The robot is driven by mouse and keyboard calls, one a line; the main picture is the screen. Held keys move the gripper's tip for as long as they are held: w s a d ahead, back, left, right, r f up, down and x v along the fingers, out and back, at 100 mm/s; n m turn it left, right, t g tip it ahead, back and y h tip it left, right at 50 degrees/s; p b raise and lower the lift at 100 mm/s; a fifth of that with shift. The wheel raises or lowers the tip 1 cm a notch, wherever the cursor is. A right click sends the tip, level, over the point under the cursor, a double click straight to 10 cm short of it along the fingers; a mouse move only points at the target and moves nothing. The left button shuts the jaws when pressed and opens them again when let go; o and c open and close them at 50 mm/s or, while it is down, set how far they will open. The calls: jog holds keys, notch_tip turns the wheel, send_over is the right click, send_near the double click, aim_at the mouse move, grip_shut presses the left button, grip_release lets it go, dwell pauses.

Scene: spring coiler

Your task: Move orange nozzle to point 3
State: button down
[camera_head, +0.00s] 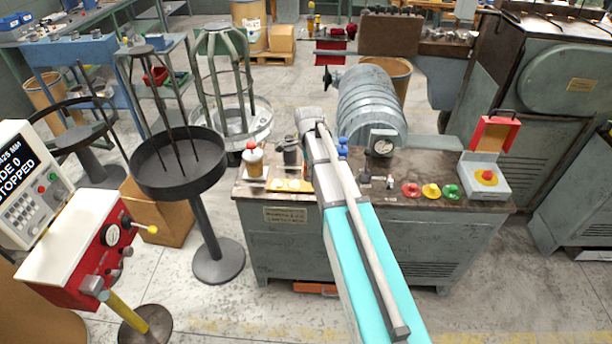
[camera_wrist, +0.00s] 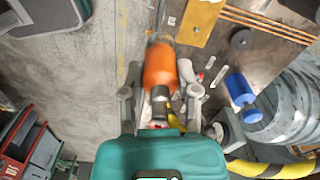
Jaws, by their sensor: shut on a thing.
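In the wrist view the orange nozzle (camera_wrist: 160,68) lies between the two grey fingers of my gripper (camera_wrist: 160,85), which are shut on it. A dark metal part of the nozzle points down the picture towards the wrist. In the head view my arm hides most of the gripper, above the left half of the grey bench (camera_head: 277,243). The gap between nozzle and bench top is hard to judge. I cannot make out a mark for point 3 in either view.
A yellow plate (camera_head: 291,185) lies at the bench's front left, beside a red-topped bottle (camera_head: 252,160). A blue cylinder (camera_wrist: 240,90) stands right of my gripper. The coiler drum (camera_head: 370,100) is behind. Red, yellow and green buttons (camera_head: 431,191) line the right side.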

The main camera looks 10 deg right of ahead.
jog(key=w+d+f+b, duration=0.2)
jog(key=w+d+f, duration=0.1)
jog(key=w, duration=0.3)
jog(key=shift+w+d, duration=0.2)
jog(key=shift+d, duration=0.1)
jog(key=shift+f+b, duration=0.25)
jog(key=shift+b, duration=0.15)
jog(key=shift+f+b, duration=2.85)
jog(key=shift+f, duration=0.05)
jog(key=shift+f+b, duration=0.55)
jog(key=shift+b, duration=0.05)
jog(key=shift+c, duration=1.3)
grip_release()
jog(key=shift+r, duration=0.1)
